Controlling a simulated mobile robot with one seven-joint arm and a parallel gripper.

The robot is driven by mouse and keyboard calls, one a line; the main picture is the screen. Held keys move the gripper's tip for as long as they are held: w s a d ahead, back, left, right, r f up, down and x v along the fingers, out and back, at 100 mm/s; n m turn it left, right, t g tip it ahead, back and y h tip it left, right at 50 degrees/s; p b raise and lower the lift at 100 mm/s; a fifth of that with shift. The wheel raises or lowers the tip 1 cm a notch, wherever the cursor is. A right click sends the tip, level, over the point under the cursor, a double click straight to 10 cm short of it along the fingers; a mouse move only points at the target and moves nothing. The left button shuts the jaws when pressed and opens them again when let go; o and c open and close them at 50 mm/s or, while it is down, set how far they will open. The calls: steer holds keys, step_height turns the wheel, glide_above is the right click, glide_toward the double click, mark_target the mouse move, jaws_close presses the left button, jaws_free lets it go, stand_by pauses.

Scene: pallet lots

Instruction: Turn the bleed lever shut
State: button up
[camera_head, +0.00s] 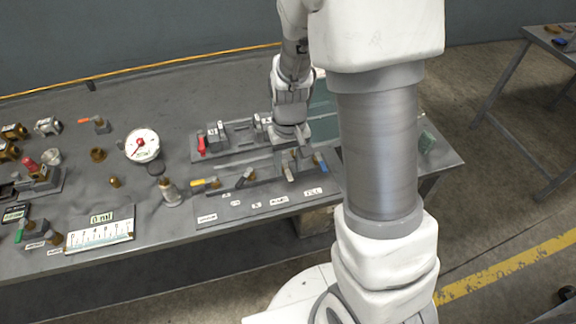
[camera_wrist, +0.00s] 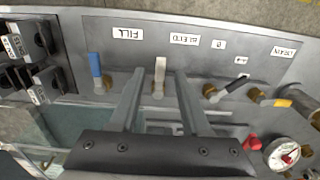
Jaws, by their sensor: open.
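The bleed lever (camera_wrist: 159,75) has a pale beige handle. It points toward the BLEED label (camera_wrist: 185,40) side of the panel, across the row. In the head view the bleed lever (camera_head: 289,172) stands just below my gripper (camera_head: 289,152). In the wrist view my gripper (camera_wrist: 158,84) is open, with one finger on each side of the bleed lever. I cannot tell whether the fingers touch it or how far above it they are.
The blue FILL lever (camera_wrist: 96,68) is close beside one finger. A black lever (camera_wrist: 235,86) and a yellow lever (camera_wrist: 284,103) lie on the other side. Switch blocks (camera_wrist: 40,70), a red lever (camera_head: 201,145) and a round gauge (camera_head: 142,145) are near.

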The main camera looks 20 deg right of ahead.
steer(key=shift+f, duration=0.65)
jaws_close()
